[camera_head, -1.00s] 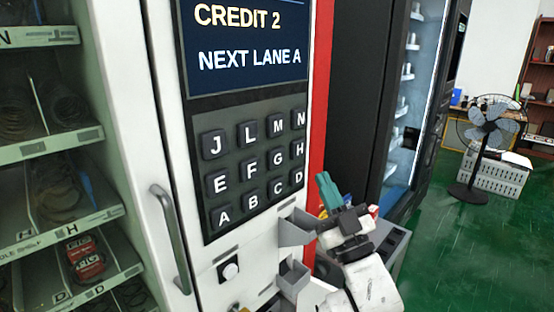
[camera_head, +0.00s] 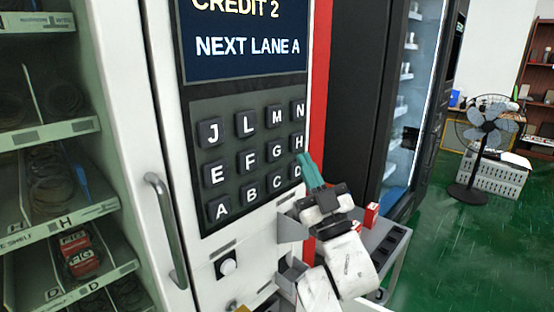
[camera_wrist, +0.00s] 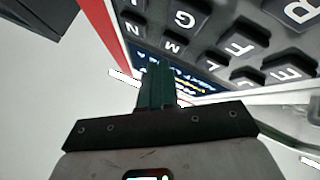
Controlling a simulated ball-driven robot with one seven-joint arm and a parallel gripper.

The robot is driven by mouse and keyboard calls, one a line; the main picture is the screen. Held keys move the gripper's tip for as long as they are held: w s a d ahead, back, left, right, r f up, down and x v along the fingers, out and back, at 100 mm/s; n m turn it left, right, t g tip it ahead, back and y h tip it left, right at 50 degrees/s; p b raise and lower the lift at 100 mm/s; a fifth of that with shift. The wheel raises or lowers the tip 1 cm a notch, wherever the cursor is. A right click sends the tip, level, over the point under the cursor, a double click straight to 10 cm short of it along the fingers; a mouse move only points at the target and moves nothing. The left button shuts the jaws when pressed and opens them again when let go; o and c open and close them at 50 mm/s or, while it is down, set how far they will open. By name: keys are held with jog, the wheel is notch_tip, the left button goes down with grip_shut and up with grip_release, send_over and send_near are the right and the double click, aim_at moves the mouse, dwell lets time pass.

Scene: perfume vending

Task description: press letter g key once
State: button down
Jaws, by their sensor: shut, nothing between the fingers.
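The black letter keypad is on the front of the white vending machine in the head view. Its G key (camera_head: 277,147) is in the middle row, between the F key (camera_head: 248,160) and the H key (camera_head: 299,143). The G key also shows at the top of the wrist view (camera_wrist: 183,19). My gripper (camera_head: 308,160) has teal fingers, pressed together and empty. Its tips lie just right of the G key in the head view, over the lower edge of the H key. I cannot tell whether they touch the panel. In the wrist view the fingers (camera_wrist: 156,85) point toward the keypad.
A screen (camera_head: 247,43) above the keys reads "CREDIT 2" and "NEXT LANE A". A door handle (camera_head: 166,228) stands left of the keypad. Grey trays (camera_head: 291,229) stick out below it. A small table with a red box (camera_head: 371,215) stands at right.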

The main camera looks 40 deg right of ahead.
aim_at(279, 141)
jog(key=shift+w+a+b, duration=0.1)
jog(key=shift+w+b, duration=0.9)
jog(key=shift+w, duration=1.05)
jog(key=shift+w, duration=0.15)
dwell(0.4)
jog(key=shift+w, duration=0.25)
jog(key=shift+w+b, duration=0.45)
jog(key=shift+b, duration=0.1)
dwell(0.6)
jog(key=shift+s+r, duration=0.1)
jog(key=shift+s, duration=0.05)
jog(key=shift+s+p, duration=0.6)
jog(key=shift+s, duration=0.15)
